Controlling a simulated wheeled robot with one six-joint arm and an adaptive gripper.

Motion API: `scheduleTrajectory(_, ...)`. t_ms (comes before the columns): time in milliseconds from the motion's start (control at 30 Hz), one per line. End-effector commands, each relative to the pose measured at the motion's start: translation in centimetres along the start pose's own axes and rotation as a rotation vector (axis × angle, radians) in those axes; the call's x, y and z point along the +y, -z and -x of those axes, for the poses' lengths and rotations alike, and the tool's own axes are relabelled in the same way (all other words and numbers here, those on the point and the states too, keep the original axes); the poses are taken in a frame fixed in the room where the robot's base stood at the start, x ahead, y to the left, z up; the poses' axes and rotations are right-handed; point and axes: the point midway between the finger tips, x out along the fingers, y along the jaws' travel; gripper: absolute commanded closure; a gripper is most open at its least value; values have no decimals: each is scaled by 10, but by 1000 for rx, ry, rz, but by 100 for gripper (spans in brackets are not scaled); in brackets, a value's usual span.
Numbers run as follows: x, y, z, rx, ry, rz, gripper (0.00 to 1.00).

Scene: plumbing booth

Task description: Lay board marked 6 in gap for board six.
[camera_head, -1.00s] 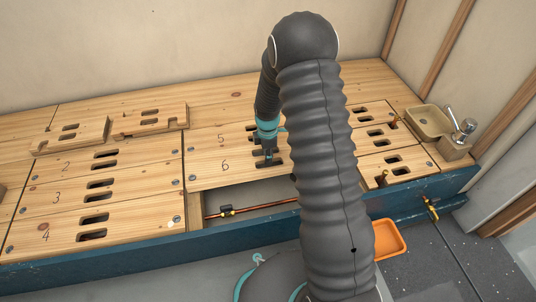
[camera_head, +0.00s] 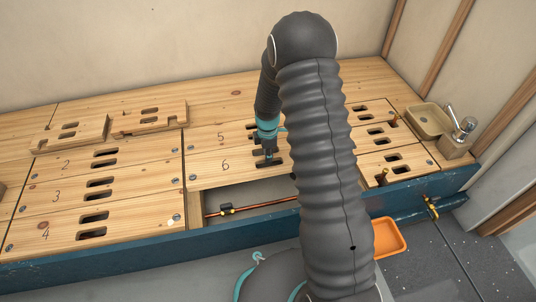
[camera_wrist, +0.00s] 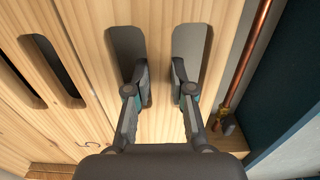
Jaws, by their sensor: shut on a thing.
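The board marked 6 (camera_head: 207,176) lies in front of the board marked 5 (camera_head: 203,143), along its edge. It looks about level with that board; I cannot tell whether it is raised or resting. My gripper (camera_head: 268,159) points down into its two slots. In the wrist view, my gripper (camera_wrist: 160,90) is shut on the bar between the slots of board 6 (camera_wrist: 155,120), one finger at each slot. In front of board 6 is an open gap (camera_head: 262,192) with a copper pipe (camera_head: 255,208) and valve inside. My arm hides the right end of board 6.
Boards marked 2, 3 and 4 (camera_head: 60,222) lie at the left. Two loose slotted boards (camera_head: 150,121) rest on the deck behind them. An orange tray (camera_head: 389,238) is on the floor. A blue beam (camera_head: 130,248) edges the front.

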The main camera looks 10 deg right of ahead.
Motion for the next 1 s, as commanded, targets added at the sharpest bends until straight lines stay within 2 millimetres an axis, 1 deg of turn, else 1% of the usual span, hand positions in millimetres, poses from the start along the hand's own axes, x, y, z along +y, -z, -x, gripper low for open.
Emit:
scheduleTrajectory(67, 1, 0, 0, 0, -2, 0, 100)
scheduleTrajectory(100, 1, 0, -1, 0, -2, 0, 75)
scheduleTrajectory(167, 1, 0, -1, 0, -2, 0, 60)
scheduleTrajectory(200, 1, 0, -1, 0, -2, 0, 50)
scheduleTrajectory(233, 1, 0, -1, 0, -2, 0, 48)
scheduleTrajectory(500, 0, 0, -2, 0, 1, 0, 48)
scheduleTrajectory(633, 0, 0, 6, 0, -1, 0, 48)
scheduleTrajectory(767, 1, 0, 25, 0, -3, 0, 48)
scheduleTrajectory(1000, 1, 0, 74, 0, -5, 0, 48)
